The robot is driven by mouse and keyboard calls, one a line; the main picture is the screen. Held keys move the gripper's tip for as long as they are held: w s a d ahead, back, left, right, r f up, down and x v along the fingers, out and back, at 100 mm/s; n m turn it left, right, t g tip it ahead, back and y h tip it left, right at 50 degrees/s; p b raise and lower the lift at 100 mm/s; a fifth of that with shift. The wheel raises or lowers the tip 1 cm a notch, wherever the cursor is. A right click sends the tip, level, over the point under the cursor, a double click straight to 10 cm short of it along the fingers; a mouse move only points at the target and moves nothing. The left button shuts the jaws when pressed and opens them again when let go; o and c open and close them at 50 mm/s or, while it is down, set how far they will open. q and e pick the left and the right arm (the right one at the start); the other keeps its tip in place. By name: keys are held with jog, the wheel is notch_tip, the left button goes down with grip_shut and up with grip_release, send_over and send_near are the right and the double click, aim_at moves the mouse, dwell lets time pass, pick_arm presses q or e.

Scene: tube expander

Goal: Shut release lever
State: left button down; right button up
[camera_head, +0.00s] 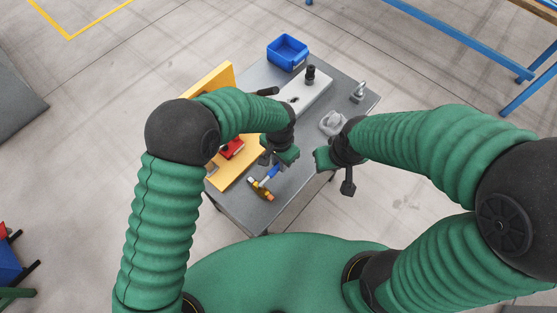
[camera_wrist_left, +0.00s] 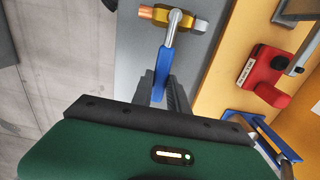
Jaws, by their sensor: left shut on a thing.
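My left gripper (camera_head: 268,164) is over the table's near part, shut on the blue handle of a hammer (camera_head: 261,189). In the left wrist view the fingers (camera_wrist_left: 162,88) stand on both sides of the blue handle (camera_wrist_left: 166,62), with the brass-coloured hammer head (camera_wrist_left: 173,18) beyond. A red block (camera_head: 232,148) with a white label is on the orange board; it also shows in the left wrist view (camera_wrist_left: 268,76). A black handle (camera_head: 267,91) sticks out beside a pale plate (camera_head: 308,94). I cannot tell which part is the release lever. My right gripper (camera_head: 335,172) is right of the table; its fingers are unclear.
The grey table (camera_head: 262,72) carries a blue bin (camera_head: 288,52) at the back, a black knob (camera_head: 310,73) on the plate, a grey rounded part (camera_head: 332,122) and a small metal fitting (camera_head: 359,90). The orange board (camera_head: 226,78) stands along the left edge.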

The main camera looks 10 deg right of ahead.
pick_arm(q)
jog(key=shift+w+d+r, duration=0.15)
jog(key=shift+r, duration=0.05)
jog(key=c, duration=1.4)
grip_release()
jog(key=shift+c, duration=0.2)
jog(key=shift+o, duration=0.8)
jog(key=shift+f, duration=0.1)
notch_tip(320, 180, up, 17)
jog(key=b, duration=0.1)
jog(key=shift+b, duration=0.4)
jog(key=shift+f, duration=0.15)
